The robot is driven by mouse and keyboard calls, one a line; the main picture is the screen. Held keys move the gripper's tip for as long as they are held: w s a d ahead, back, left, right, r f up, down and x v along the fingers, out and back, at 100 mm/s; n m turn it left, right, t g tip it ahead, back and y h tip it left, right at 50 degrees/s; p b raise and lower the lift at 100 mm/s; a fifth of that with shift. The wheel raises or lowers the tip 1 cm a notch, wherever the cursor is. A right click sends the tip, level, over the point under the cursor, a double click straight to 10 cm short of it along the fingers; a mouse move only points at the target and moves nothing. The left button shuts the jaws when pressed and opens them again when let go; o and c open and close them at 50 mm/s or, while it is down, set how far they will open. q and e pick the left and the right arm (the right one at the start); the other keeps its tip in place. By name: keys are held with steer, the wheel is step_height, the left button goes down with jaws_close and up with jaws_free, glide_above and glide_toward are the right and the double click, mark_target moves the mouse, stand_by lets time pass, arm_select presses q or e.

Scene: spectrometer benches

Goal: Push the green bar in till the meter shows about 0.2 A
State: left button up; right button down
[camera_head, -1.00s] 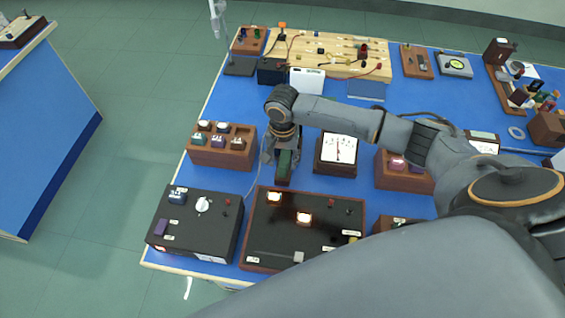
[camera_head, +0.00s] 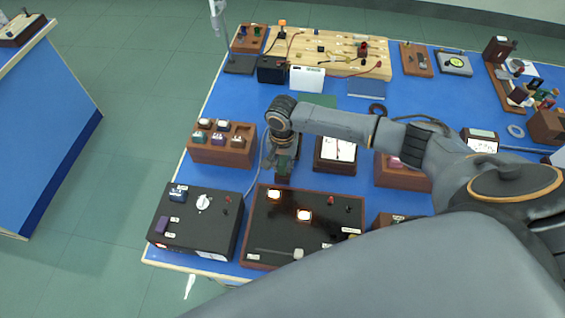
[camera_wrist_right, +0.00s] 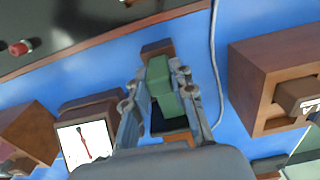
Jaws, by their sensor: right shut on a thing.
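The green bar (camera_wrist_right: 160,80) stands between my right gripper's fingers in the right wrist view, over a small brown wooden base with a dark slot. My right gripper (camera_wrist_right: 163,88) is shut on the bar. In the head view the bar (camera_head: 283,168) shows just below my right gripper (camera_head: 284,158). The meter (camera_head: 338,152) is a white dial in a brown box, right of the gripper. My forearm covers its upper part in the head view. The dial (camera_wrist_right: 85,143) also shows in the right wrist view with a slanted needle; its scale is unreadable. My left gripper is out of view.
A black panel (camera_head: 318,227) with two glowing lamps lies in front of the bar. A wooden block with several plugs (camera_head: 237,158) stands left of my gripper. A grey cable (camera_wrist_right: 214,60) runs close beside my fingers.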

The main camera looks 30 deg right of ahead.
mark_target(284, 158)
steer(key=shift+w+d+r, duration=0.1)
steer(key=shift+w+d, duration=0.65)
steer(key=shift+w, duration=0.25)
steer(key=shift+w+d, duration=0.25)
steer(key=shift+w, duration=0.15)
steer(key=c, duration=1.1)
jaws_free()
steer(key=shift+s, duration=0.2)
step_height(284, 158, up, 12)
steer(key=shift+f, duration=0.1)
